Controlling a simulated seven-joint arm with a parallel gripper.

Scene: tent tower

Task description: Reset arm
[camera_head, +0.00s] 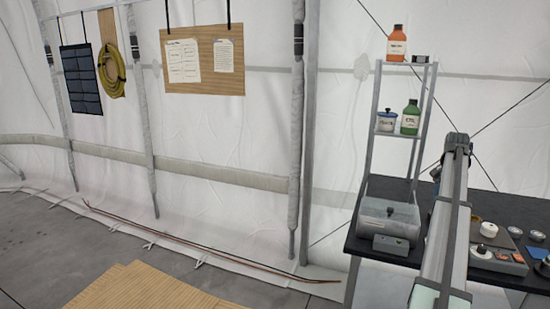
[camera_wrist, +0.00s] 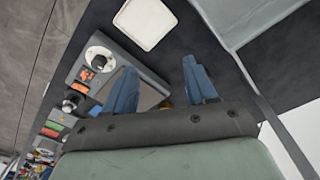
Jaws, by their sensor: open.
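My gripper (camera_wrist: 160,88) shows in the wrist view with its two blue fingers apart and nothing between them. It is above the dark table (camera_wrist: 268,78), close to a grey control panel (camera_wrist: 82,68) with a knob and coloured buttons. A white square-shaped item (camera_wrist: 145,22) lies beyond the fingertips. In the head view my arm crosses the right side in front of the table (camera_head: 358,243), and the fingers cannot be made out there.
A narrow shelf rack (camera_head: 375,125) stands at the table's back left, with an orange bottle (camera_head: 396,45), a green bottle (camera_head: 410,118) and a white jar (camera_head: 386,121). A grey box (camera_head: 388,220) is below. Round items lie right of my arm. The floor (camera_head: 40,250) at left is mostly clear.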

